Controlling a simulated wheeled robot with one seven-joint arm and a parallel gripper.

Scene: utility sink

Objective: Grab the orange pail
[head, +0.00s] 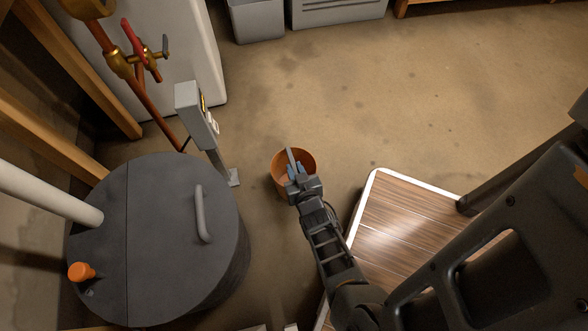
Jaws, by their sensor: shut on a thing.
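The orange pail (279,161) is in the middle of the head view, low by the bare floor, with its round mouth facing up. My gripper (295,169) is over the pail's mouth, reaching in from the lower right. It is shut on the pail, though the exact place where the fingers meet it is hard to make out. My gripper and wrist hide the lower right part of the pail. I cannot tell whether the pail's base touches the floor.
A round dark grey tank (150,240) with a handle stands at the lower left. A grey post-mounted box (197,115) stands left of the pail. A wood-topped, white-edged platform (400,225) lies at the right. Grey bins (257,20) are at the back. Floor (430,100) beyond is clear.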

